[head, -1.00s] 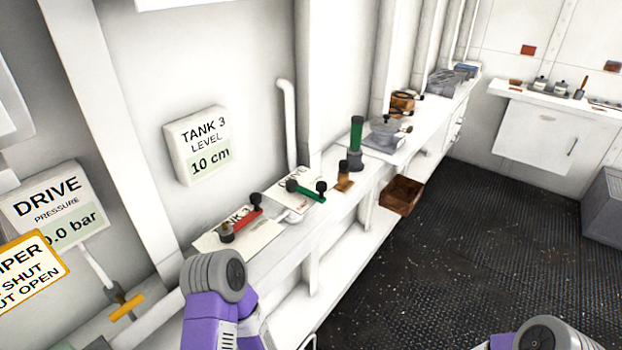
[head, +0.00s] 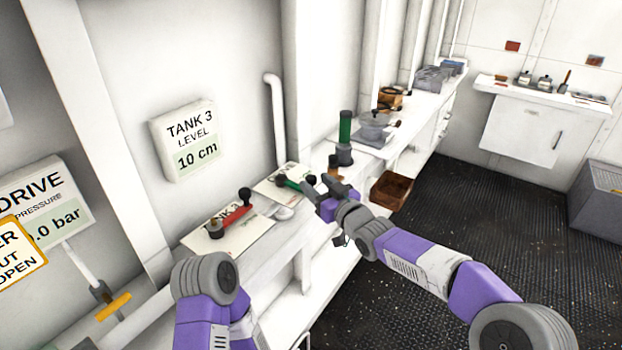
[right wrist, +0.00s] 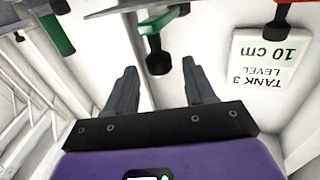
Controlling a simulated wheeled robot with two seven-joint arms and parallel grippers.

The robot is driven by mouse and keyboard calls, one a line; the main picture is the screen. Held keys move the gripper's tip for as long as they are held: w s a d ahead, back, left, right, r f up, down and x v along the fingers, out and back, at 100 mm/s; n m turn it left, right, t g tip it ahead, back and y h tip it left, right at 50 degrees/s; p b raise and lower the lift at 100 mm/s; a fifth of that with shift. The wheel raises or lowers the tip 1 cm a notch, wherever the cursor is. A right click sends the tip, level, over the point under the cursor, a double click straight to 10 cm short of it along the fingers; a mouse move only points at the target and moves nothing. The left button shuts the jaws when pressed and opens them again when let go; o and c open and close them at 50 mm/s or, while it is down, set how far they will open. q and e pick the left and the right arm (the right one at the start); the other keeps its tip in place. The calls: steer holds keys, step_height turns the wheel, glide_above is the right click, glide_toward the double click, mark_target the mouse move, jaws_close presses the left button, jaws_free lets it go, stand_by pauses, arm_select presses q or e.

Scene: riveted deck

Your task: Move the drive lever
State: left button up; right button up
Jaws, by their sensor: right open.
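A green lever (head: 291,184) with a black knob (head: 279,180) lies over a labelled plate on the wall counter; whether it is the drive lever cannot be read. A red lever (head: 237,216) with a black knob sits on the Tank 3 plate to its left. My right gripper (head: 322,184) is open and empty beside the green lever, hiding its right end. In the right wrist view, which is upside down, the green lever (right wrist: 160,17) and a black knob (right wrist: 158,59) show beyond the open fingers (right wrist: 158,72). My left arm shows, its gripper does not.
A Drive pressure sign (head: 40,205) and a yellow handle (head: 113,306) on a pipe are at left. A green upright cylinder (head: 346,126) stands right of the levers. A brown open box (head: 391,190) is below the counter.

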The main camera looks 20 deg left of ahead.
mark_target(314, 181)
steer(key=shift+x, duration=1.7)
jaws_close()
